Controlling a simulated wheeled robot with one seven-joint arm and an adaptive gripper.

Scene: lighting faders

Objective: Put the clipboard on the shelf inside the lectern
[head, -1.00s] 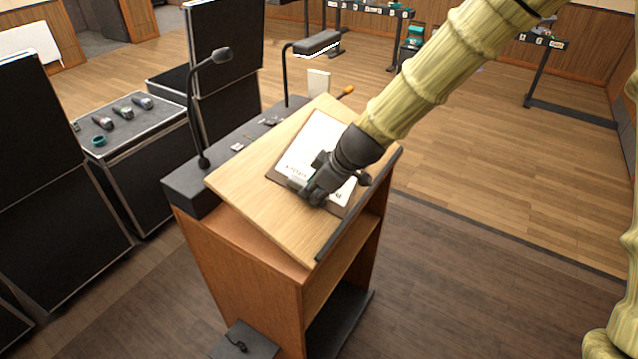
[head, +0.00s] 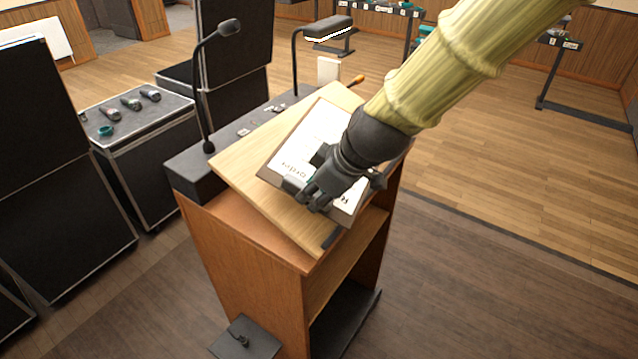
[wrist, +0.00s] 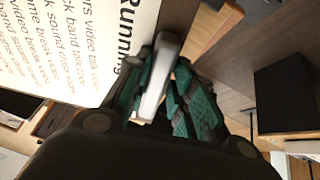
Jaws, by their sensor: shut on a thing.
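The clipboard (head: 290,154), with a brown board and a white printed sheet, is over the sloped top of the wooden lectern (head: 235,245). My gripper (head: 312,196) is shut on the clipboard at its near end. In the wrist view the fingers (wrist: 160,85) close around a pale metal clip beside the printed sheet (wrist: 60,40). The clipboard appears slightly raised from the top, but the gap is hard to judge. The lectern's open side shows an inner shelf (head: 345,262) under the top. My forearm hides part of the clipboard and the lectern's right edge.
A gooseneck microphone (head: 205,95) and a reading lamp (head: 328,27) rise behind the lectern's top. Black cases stand at the left, one holding several microphones (head: 131,103). A dark plate (head: 246,338) is low by the lectern's front. Floor at the right is open.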

